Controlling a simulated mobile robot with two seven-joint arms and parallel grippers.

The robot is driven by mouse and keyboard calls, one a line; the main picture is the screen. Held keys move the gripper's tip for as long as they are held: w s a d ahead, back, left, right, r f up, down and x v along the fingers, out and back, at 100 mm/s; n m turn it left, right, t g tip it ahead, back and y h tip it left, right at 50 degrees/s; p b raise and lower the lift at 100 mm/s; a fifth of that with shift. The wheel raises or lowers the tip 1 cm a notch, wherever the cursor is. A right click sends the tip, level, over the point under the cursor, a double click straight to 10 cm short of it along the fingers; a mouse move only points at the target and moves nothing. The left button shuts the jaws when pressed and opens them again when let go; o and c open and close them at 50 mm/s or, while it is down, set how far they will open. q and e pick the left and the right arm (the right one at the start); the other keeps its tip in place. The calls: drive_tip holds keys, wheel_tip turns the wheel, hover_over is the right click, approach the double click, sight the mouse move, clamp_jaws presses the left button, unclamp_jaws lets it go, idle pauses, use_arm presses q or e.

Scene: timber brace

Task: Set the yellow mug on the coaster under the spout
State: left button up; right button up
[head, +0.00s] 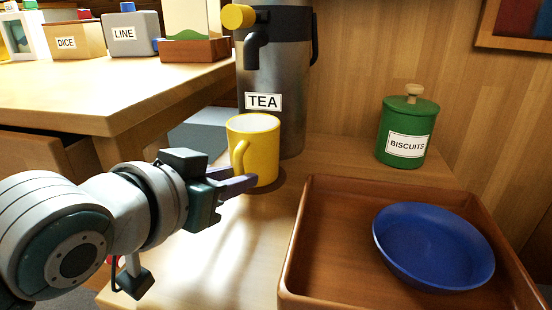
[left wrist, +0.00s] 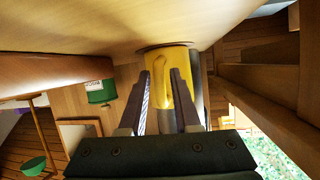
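The yellow mug (head: 262,150) stands upright below the black spout (head: 253,52) of the grey TEA urn (head: 285,80). A dark round coaster (head: 279,184) shows under its base; the wrist view also shows the coaster's edge (left wrist: 150,47) against the mug (left wrist: 185,85). I cannot tell if the base fully touches it. My left gripper (head: 248,183) is low at the mug's handle side. In the left wrist view its two fingers (left wrist: 160,72) are apart, with the yellow handle showing between their tips. My right gripper is not in view.
A brown tray (head: 320,215) with a blue bowl (head: 433,245) is at the right. A green BISCUITS jar (head: 408,128) stands behind it. A higher wooden table (head: 110,95) at left holds the DICE and LINE boxes. The counter in front of the mug is clear.

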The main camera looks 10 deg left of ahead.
use_arm(q)
drive_tip(key=shift+o, duration=1)
drive_tip(key=shift+r, duration=0.2)
drive_tip(key=p+v, duration=0.5)
drive_tip(key=v, duration=0.5)
drive_tip(key=shift+s+a, duration=0.1)
drive_tip(key=shift+s, duration=0.2)
drive_tip(key=shift+s+a+r, duration=0.15)
drive_tip(key=shift+s+r, duration=0.05)
drive_tip(key=shift+s, duration=0.4)
drive_tip(key=s+f+g, duration=0.1)
drive_tip(key=s+a+f+g+y, duration=0.1)
drive_tip(key=s, duration=0.1)
drive_tip(key=s+f+g, duration=0.1)
drive_tip(key=f, duration=0.1)
drive_tip(key=shift+s+a+n+g, duration=0.35)
drive_tip(key=shift+s+n+g, duration=0.05)
drive_tip(key=s+a+f+g+y, duration=0.1)
drive_tip(key=s+f+g, duration=0.2)
drive_tip(key=s, duration=0.7)
drive_tip(key=g, duration=0.2)
drive_tip(key=shift+s+a+g, duration=0.2)
drive_tip(key=shift+g, duration=0.2)
